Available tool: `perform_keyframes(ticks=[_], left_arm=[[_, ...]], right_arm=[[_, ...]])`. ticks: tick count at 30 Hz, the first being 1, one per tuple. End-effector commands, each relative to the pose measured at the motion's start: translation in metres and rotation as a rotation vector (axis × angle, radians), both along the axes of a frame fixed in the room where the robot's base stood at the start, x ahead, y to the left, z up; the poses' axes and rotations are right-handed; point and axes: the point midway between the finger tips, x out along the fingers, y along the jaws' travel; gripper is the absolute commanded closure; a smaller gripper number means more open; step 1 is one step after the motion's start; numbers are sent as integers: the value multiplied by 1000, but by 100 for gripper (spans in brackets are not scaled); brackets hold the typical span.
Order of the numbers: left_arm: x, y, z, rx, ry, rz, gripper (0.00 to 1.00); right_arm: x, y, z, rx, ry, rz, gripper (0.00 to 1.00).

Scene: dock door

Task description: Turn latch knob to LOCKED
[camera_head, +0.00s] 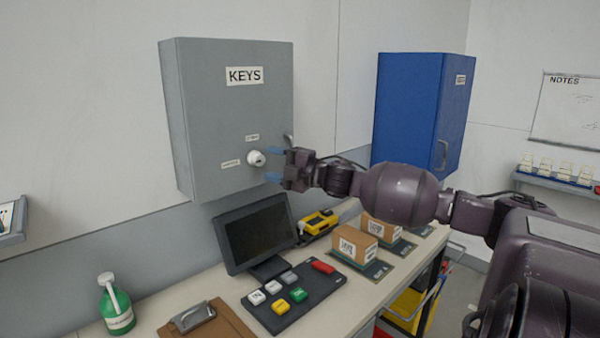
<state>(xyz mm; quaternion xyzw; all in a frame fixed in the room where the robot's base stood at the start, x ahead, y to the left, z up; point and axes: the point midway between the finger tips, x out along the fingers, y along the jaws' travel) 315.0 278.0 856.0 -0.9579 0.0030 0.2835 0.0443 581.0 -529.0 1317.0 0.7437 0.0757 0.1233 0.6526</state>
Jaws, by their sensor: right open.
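The latch knob (256,158) is a small round white knob low on the door of the grey cabinet marked KEYS (220,110). One small label sits above the knob and another to its left; both are too small to read surely. My right gripper (273,164) comes in from the right with its blue-tipped fingers pointing left at the knob. It is open, with the fingertips just right of the knob; I cannot tell whether they touch it. My left gripper is not in view.
Below the cabinet, a counter holds a dark monitor (254,234), a button panel (293,294), a yellow scanner-like device (319,222), cardboard boxes (354,245), a clipboard (206,322) and a green bottle (116,306). A blue cabinet (408,112) hangs to the right, behind my arm.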

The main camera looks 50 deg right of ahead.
Motion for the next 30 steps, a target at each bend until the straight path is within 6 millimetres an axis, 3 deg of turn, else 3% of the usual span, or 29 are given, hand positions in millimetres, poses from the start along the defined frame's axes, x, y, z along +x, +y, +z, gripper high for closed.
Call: perform_keyframes(ticks=[18, 30], left_arm=[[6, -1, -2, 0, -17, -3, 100], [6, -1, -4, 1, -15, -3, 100]], right_arm=[[-57, -16, -6, 0, 0, 0, 41], [-71, -20, -5, -1, -1, 1, 41]])
